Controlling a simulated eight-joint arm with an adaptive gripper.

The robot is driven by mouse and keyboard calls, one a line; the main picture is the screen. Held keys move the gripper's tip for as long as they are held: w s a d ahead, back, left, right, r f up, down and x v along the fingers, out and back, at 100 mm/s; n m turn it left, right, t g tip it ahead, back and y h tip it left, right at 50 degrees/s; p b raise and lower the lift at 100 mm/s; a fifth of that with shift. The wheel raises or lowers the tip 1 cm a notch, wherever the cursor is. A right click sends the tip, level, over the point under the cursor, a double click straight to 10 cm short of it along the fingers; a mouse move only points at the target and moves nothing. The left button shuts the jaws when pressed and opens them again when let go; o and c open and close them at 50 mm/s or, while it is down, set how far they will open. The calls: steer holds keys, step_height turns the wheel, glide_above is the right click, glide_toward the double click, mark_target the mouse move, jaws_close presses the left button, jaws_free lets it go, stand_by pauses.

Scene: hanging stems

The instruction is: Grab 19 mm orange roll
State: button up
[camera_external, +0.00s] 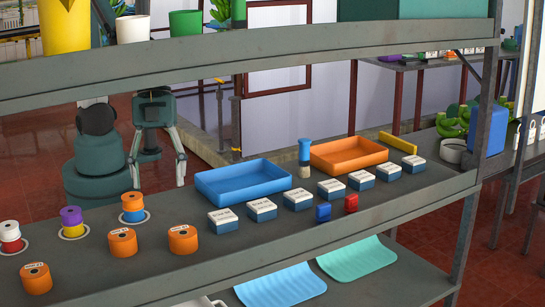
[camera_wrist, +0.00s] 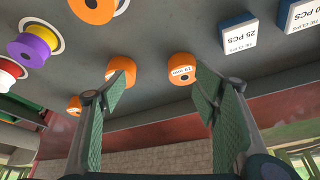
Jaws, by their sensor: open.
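Several orange rolls stand on the grey shelf. The right one (camera_external: 183,239) also shows in the wrist view (camera_wrist: 182,68), where its label seems to read 19 mm. Left of it stands a middle orange roll (camera_external: 122,242), partly behind a finger in the wrist view (camera_wrist: 121,68). A third orange roll (camera_external: 37,278) is at the left front. Their labels are too small to read. My gripper (camera_external: 157,172) is open and empty, pointing down towards the back of the shelf. In the wrist view its fingers (camera_wrist: 160,88) are apart, with the right roll seen between them, not touched.
Spool stacks (camera_external: 133,208) stand left on white rings. A blue tray (camera_external: 243,182), an orange tray (camera_external: 349,153) and a row of white-and-blue boxes (camera_external: 262,210) lie right. An upper shelf (camera_external: 250,43) runs overhead.

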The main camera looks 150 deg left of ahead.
mark_target(183, 231)
steer(key=w+a+f+m+p, duration=0.1)
steer(key=w, duration=0.1)
steer(key=w+a+f+m+h+p, duration=0.1)
steer(key=w+p, duration=0.1)
steer(key=w, duration=0.1)
steer(key=w+a+f+m+g+p, duration=0.1)
steer(key=w+f, duration=0.1)
steer(key=w, duration=0.1)
steer(key=shift+w+a+h, duration=0.2)
steer(key=shift+w+h, duration=0.05)
steer(key=shift+h, duration=0.05)
stand_by(0.3)
steer(key=shift+x, duration=1.3)
steer(key=shift+b+x, duration=0.55)
steer(key=shift+x, duration=2.05)
steer(key=shift+w, duration=0.1)
